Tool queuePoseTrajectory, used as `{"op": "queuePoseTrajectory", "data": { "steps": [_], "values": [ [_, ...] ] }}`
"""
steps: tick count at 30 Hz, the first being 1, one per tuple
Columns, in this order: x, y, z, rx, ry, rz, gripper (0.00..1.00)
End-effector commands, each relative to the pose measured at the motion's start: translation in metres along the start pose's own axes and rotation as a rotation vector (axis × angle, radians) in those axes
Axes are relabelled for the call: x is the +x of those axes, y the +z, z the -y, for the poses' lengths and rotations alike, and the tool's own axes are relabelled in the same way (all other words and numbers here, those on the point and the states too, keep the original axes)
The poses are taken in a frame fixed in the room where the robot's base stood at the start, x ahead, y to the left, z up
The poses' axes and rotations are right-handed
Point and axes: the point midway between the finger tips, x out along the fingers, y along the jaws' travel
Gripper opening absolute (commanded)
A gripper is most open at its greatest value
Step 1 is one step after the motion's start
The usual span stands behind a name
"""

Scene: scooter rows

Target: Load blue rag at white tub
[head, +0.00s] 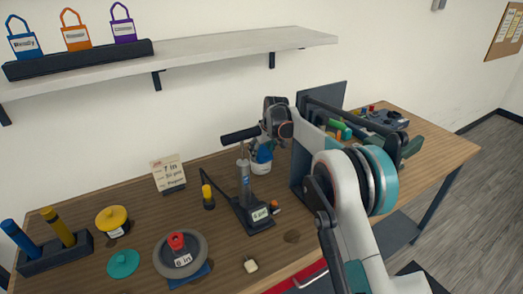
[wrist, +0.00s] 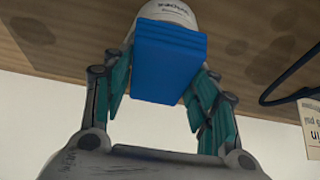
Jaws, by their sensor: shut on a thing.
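The blue rag (wrist: 168,72) is a flat blue block shape between the teal fingers of my gripper (wrist: 163,62) in the wrist view. The gripper is shut on it. The white tub (wrist: 168,12), with dark lettering, is just beyond the rag, which covers part of it. In the head view the white tub (head: 261,167) stands on the wooden table below my wrist, with the blue rag (head: 265,153) at its top. I cannot tell whether the rag is inside the rim or only over it.
A small sign (head: 170,173) stands to the left. A grey disc with a red knob (head: 180,255) and a yellow-lidded pot (head: 112,220) are further left. A shelf (head: 220,47) is above.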

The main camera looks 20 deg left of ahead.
Motion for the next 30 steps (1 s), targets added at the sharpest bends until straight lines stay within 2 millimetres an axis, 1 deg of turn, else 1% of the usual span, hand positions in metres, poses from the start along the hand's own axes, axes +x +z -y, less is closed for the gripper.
{"op": "queuePoseTrajectory", "data": {
  "steps": [30],
  "values": [
    [0.0079,0.0032,0.0,0.0,0.0,0.0,0.34]
  ]
}}
